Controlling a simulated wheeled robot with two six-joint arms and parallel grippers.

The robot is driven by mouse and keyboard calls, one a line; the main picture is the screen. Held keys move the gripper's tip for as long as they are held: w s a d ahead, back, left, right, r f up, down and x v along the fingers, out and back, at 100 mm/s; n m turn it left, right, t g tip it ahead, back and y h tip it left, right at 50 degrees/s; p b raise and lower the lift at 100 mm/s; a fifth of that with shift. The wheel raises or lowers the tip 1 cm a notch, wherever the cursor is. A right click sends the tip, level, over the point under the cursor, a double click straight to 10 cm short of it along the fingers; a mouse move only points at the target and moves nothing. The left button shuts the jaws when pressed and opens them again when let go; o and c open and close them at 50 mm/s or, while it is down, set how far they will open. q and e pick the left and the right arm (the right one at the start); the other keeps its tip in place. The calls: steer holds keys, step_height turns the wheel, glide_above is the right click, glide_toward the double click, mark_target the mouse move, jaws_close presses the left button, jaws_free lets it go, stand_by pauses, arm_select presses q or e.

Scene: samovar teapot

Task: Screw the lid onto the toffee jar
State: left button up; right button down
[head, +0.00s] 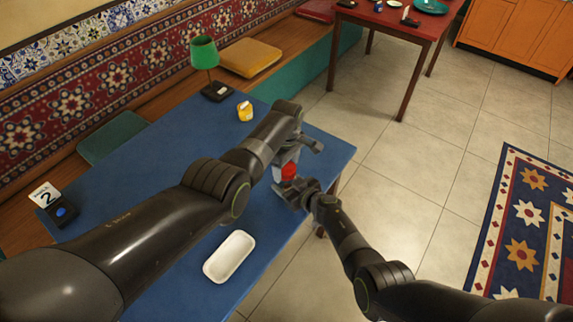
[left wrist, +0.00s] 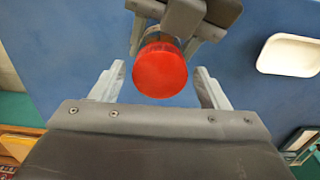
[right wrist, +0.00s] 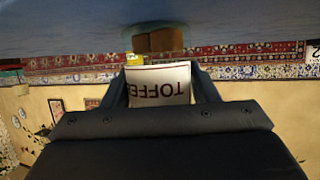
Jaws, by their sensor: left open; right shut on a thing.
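The toffee jar shows in the right wrist view as a white label (right wrist: 160,84) reading "TOFFE", upside down in the picture, between the fingers of my right gripper (right wrist: 162,92). That gripper is shut on the jar, and it also shows in the head view (head: 298,192). The red lid (head: 289,171) is at the top of the jar; in the left wrist view it is a round red disc (left wrist: 160,70). How tightly it sits cannot be seen. My left gripper (left wrist: 160,90) is open, with one finger on each side of the lid and gaps between.
A bench runs behind.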

stand_by(0.3)
arm_select(q)
steer(key=c, duration=1)
steer(key=m, duration=0.7)
steer(key=shift+f, duration=0.1)
steer(key=m, duration=0.6)
steer(key=shift+m, duration=0.3)
steer(key=o, duration=1.1)
